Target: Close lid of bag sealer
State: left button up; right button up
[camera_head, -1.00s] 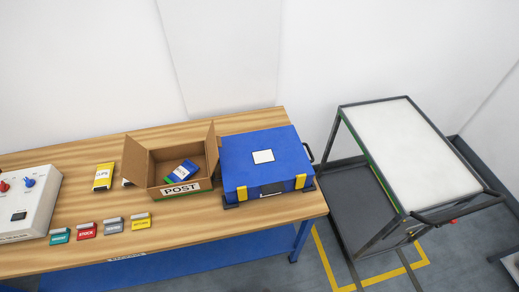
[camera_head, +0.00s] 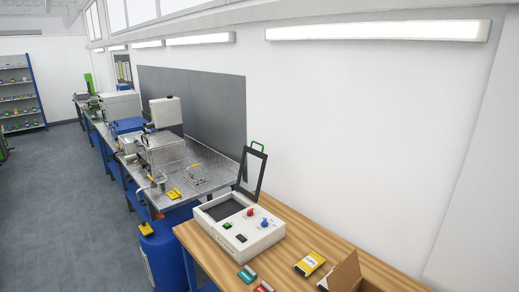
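The bag sealer (camera_head: 258,240) is a white box with a dark recessed area, a red knob and a blue knob on top. It stands at the far left end of the wooden table. Neither of my grippers is in view.
The wooden table (camera_head: 340,260) also bears a yellow card (camera_head: 309,263), small teal and red labels, and a cardboard box (camera_head: 345,274). A metal workbench with machines (camera_head: 185,175) runs beyond it. A blue cylinder (camera_head: 164,258) stands beside the table. Floor (camera_head: 55,190) at left is clear.

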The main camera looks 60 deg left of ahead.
aim_at(252, 164)
jog(key=u, duration=2.15)
